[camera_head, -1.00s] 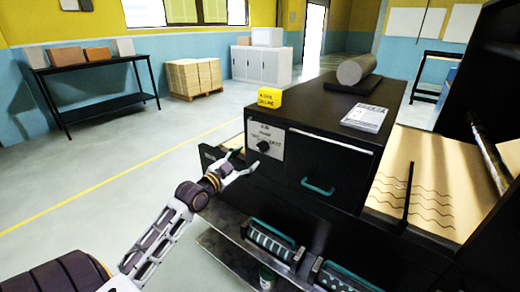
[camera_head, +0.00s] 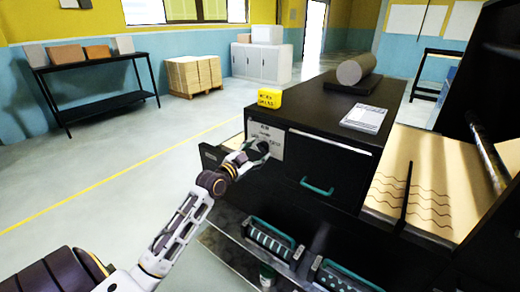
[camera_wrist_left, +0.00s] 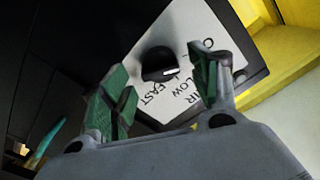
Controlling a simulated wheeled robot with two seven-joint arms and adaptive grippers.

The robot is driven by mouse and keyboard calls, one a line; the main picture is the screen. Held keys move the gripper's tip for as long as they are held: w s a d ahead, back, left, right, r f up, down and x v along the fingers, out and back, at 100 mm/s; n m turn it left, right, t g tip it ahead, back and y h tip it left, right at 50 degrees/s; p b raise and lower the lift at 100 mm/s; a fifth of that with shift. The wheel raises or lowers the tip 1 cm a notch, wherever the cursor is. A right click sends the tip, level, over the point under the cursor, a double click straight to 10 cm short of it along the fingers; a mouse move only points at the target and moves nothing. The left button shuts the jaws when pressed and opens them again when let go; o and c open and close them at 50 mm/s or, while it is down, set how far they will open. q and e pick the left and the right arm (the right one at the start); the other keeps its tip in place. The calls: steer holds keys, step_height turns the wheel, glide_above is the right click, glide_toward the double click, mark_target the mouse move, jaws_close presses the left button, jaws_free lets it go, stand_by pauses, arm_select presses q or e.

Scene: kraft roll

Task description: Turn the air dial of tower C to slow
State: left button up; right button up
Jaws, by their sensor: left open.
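The air dial (camera_wrist_left: 158,65) is a round black knob with a white mark on a pale plate (camera_wrist_left: 185,100) that carries words reading like AIR, SLOW and FAST. The plate (camera_head: 266,139) is on the front of the black tower cabinet (camera_head: 335,118). My left gripper (camera_wrist_left: 165,88) is open, with one green-padded finger on either side of the dial in the wrist view. I cannot tell whether the fingers touch it. In the head view my left gripper (camera_head: 254,150) hides the dial. My right gripper is not in view.
A teal drawer handle (camera_head: 317,187) sits right of the plate. Green-handled trays (camera_head: 270,240) are below.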

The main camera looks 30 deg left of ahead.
mark_target(262, 148)
arm_select(q)
steer(key=shift+w, duration=1.25)
steer(key=c, duration=1)
